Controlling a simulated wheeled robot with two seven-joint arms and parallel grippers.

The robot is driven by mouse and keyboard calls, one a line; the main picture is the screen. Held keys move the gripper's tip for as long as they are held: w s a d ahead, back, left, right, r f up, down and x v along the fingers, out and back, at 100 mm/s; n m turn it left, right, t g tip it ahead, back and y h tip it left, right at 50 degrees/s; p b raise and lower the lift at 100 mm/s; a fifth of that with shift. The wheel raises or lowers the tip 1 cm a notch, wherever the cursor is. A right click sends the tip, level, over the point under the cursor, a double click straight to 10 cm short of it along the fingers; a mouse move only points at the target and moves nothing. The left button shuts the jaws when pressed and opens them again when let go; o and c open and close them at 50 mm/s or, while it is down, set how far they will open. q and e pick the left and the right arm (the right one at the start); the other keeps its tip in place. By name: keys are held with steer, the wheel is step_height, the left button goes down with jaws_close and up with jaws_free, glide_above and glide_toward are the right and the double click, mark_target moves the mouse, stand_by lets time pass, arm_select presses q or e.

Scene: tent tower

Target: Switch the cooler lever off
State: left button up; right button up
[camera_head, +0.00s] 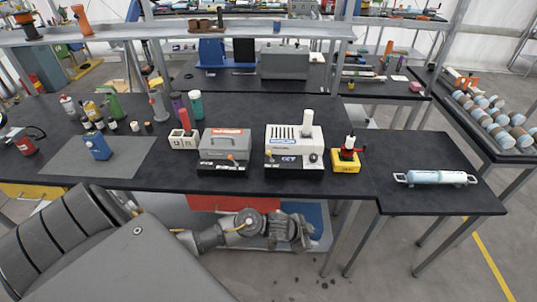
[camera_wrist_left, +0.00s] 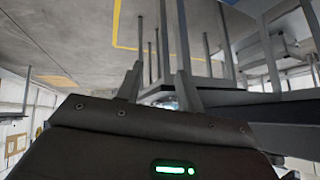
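My left gripper (camera_head: 302,232) is below and in front of the bench edge, apart from these devices. In the left wrist view its fingers (camera_wrist_left: 160,78) are spread and empty. My right gripper is not in view.
The bench's front edge lies between my left gripper and the devices. A white rack (camera_head: 184,139) and bottles stand left of the grey device. A lower side table (camera_head: 430,160) holds a pale blue cylinder (camera_head: 436,177). A shelf (camera_head: 180,30) runs above the bench's back.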

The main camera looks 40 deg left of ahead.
mark_target(269, 153)
arm_select(q)
steer(key=w+a+r+m, duration=0.1)
steer(key=w+a+r, duration=0.2)
steer(key=r, duration=0.1)
steer(key=w+a+r+m+g, duration=0.1)
steer(key=w+a+r, duration=0.2)
steer(key=r, duration=0.1)
steer(key=w+a+r+m, duration=0.1)
steer(key=w+a+r, duration=0.2)
steer(key=r, duration=0.1)
steer(key=shift+w+a+m+h+p, duration=0.2)
steer(key=shift+w+m+h+p, duration=0.1)
steer(key=shift+m+p, duration=0.1)
steer(key=s+a+r+n+g+y, duration=0.1)
steer(key=a+r+n+g, duration=0.1)
steer(key=a+r, duration=0.65)
steer(key=s+a+r+n+g, duration=0.15)
steer(key=a+r, duration=0.35)
steer(key=a, duration=0.6)
steer(key=shift+n, duration=0.25)
steer(key=b+x, duration=0.1)
steer(key=x, duration=1)
steer(key=shift+a+b, duration=0.15)
steer(key=shift+b, duration=0.2)
